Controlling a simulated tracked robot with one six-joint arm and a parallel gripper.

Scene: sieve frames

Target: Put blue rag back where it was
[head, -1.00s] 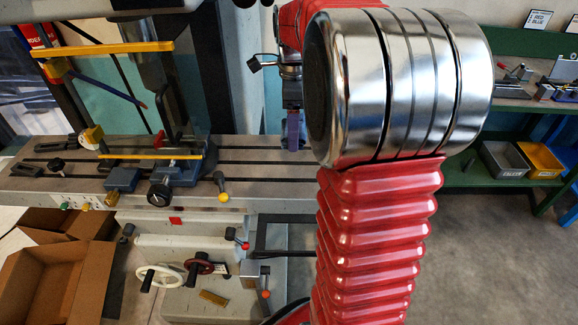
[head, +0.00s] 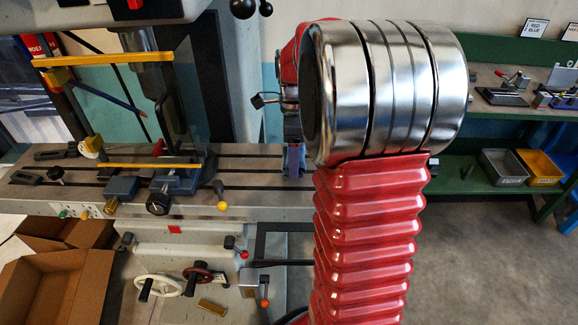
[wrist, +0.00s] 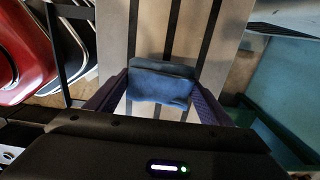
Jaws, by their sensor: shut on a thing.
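The blue rag (wrist: 160,88) is a small folded dark-blue cloth. In the wrist view it lies between the two purple fingers of my gripper (wrist: 161,79), which are shut on it. Behind it is the grey slotted machine table (wrist: 145,28); I cannot tell whether the rag touches it. In the head view my gripper (head: 294,160) is at the right end of this table (head: 245,168), partly hidden by my red arm. The rag is hard to make out there.
A vise (head: 175,182) and a yellow bar (head: 150,165) are on the table's left part. A lever with a yellow knob (head: 221,205) is at its front edge. Cardboard boxes (head: 60,285) stand lower left. A green bench (head: 490,122) with bins (head: 505,165) is at the right.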

